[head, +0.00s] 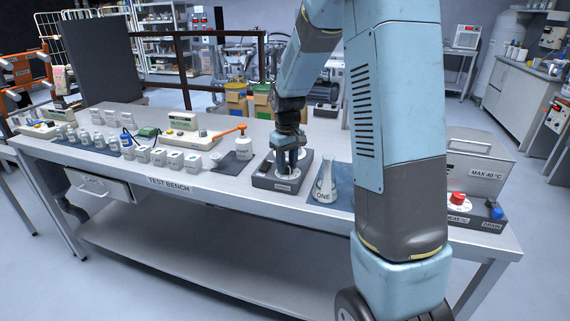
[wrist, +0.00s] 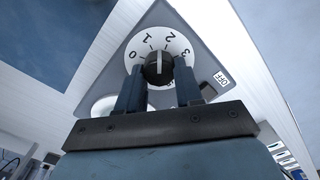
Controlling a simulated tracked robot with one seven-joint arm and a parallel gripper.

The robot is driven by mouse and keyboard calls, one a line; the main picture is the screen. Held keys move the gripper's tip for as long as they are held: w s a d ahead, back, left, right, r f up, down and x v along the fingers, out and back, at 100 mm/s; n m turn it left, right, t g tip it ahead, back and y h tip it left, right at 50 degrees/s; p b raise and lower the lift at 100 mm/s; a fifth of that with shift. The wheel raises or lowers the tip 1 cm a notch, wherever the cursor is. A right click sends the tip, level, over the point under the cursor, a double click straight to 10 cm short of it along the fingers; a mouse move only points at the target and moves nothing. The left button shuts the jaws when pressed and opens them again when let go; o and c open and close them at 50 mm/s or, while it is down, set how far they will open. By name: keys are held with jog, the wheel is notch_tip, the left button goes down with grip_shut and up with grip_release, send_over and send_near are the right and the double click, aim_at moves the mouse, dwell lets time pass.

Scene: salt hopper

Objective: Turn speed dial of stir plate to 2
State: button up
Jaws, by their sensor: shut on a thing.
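The stir plate (head: 268,182) is a dark grey box on the test bench. Its speed dial (wrist: 147,52) has a white face marked 0, 1, 2 and 3 and a black knob (wrist: 158,68). The knob's white line points up in the wrist view, between 1 and 2. My gripper (head: 286,170) reaches straight down onto the stir plate. In the wrist view my gripper (wrist: 158,76) has one finger on each side of the knob and is shut on it. The fingertips' exact contact is hard to see.
A glass flask (head: 326,184) marked ONE stands on a blue mat just right of the stir plate. A water bath (head: 480,165) with red and blue knobs stands far right.

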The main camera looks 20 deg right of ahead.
aim_at(288, 164)
jog(key=shift+w+d+r+m, duration=0.1)
jog(key=shift+m, duration=0.85)
jog(key=shift+w+r+m, duration=0.1)
jog(key=shift+m, duration=0.85)
jog(key=shift+f, duration=0.1)
jog(key=o, duration=1)
jog(key=shift+s+f, duration=0.1)
jog(key=shift+o, duration=0.2)
notch_tip(288, 164, up, 14)
jog(key=shift+f, duration=0.15)
jog(key=s+r+t, duration=0.2)
jog(key=s+r, duration=0.1)
jog(key=s, duration=1.1)
jog(key=s+r+t, duration=0.2)
jog(key=s+t, duration=0.1)
jog(key=s, duration=1.2)
jog(key=shift+a+r+t, duration=0.3)
jog(key=shift+a+r, duration=0.1)
jog(key=shift+a, duration=0.05)
